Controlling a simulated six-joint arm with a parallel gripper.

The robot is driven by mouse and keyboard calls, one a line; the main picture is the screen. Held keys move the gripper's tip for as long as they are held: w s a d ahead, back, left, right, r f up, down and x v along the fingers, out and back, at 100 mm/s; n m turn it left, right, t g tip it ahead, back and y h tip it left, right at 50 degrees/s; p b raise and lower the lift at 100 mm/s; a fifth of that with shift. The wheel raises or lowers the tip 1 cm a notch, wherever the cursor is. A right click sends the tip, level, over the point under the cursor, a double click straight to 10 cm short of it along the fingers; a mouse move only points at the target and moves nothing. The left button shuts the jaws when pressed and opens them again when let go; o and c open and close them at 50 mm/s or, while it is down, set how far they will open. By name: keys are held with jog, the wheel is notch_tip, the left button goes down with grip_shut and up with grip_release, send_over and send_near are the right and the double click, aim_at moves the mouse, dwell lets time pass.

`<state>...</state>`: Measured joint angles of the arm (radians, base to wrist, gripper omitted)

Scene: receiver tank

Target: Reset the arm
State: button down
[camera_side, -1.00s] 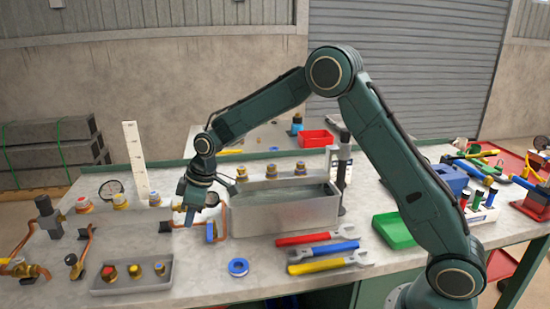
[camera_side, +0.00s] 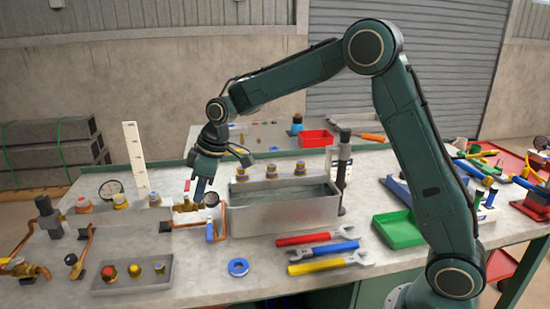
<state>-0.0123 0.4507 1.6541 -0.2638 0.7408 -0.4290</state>
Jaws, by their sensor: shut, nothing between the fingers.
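Just below and beside the fingers are a brass fitting (camera_side: 185,207) and a copper pipe piece with a blue handle (camera_side: 210,231). I cannot tell whether the fingertips touch either one. The tank is an open box with liquid inside, and brass fittings stand along its back.
Three wrenches (camera_side: 318,250) and blue tape (camera_side: 238,267) lie in front of the tank. A grey tray (camera_side: 132,276) with valves stands front left, a green tray (camera_side: 397,230) to the right. A white ruler (camera_side: 136,160) stands upright at the back left. Bare bench shows at front right.

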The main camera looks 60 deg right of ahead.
jog(key=s+d+r+m+t+h, duration=0.1)
jog(key=s+d+r+m, duration=0.1)
jog(key=s+r, duration=0.5)
jog(key=s+d+r+m, duration=0.15)
jog(key=s+r, duration=0.25)
jog(key=s, duration=0.7)
jog(key=s+d+f+m, duration=0.1)
jog(key=s+m, duration=0.1)
jog(key=s, duration=0.6)
jog(key=s+d+f+m+t+h, duration=0.1)
jog(key=s+m, duration=0.1)
jog(key=s, duration=0.6)
jog(key=shift+s+d+t, duration=0.2)
jog(key=shift+d+t, duration=0.1)
jog(key=shift+w+d, duration=0.1)
